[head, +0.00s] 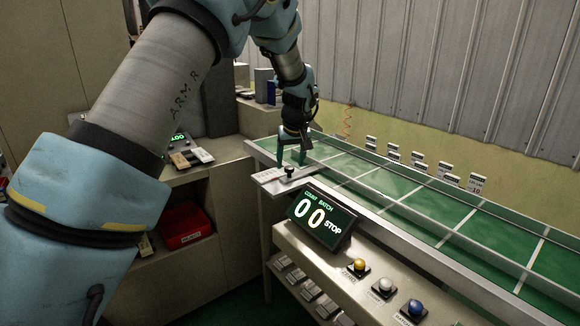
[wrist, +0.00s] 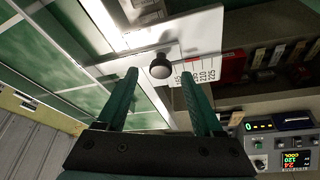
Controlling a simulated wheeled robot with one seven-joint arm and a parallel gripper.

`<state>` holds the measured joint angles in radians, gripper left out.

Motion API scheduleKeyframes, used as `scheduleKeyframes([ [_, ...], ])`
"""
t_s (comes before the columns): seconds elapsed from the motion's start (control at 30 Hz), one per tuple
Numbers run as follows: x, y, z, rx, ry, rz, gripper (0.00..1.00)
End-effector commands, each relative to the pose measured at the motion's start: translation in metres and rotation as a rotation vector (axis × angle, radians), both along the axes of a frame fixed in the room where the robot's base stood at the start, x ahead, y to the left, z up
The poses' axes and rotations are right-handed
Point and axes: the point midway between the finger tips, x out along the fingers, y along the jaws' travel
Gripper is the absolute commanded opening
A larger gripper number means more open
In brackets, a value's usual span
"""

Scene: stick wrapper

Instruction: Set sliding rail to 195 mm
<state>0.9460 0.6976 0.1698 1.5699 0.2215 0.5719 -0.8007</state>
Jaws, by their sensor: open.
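The sliding rail's dark round knob (wrist: 160,66) shows in the wrist view, on a pale plate with a printed number scale (wrist: 198,73). The scale reads numbers such as 210 and 225; a red mark sits near one line, but the exact setting is too small to tell. My gripper (wrist: 160,80) is open, with a green finger on each side of the knob's line and the knob between or just beyond the fingertips. In the head view my gripper (head: 291,163) points down over the knob (head: 289,171) and plate (head: 268,179) at the conveyor's near end. Contact cannot be told.
A green conveyor (head: 400,190) with metal edge rails runs to the right. A counter display (head: 322,219) reading 00 STOP stands close in front of the plate. Yellow, white and blue buttons (head: 381,288) sit on the front panel. A red bin (head: 183,226) is on a shelf at left.

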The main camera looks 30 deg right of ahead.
Motion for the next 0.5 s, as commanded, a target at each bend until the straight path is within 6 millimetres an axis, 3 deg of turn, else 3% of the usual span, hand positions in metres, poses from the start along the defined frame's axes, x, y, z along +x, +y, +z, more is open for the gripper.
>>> scheduleKeyframes([
  [0.3,-0.023,0.005,0.055,-0.002,-0.003,-0.002,0.68],
  [0.5,-0.032,0.007,0.078,-0.001,-0.001,0.0,0.68],
])
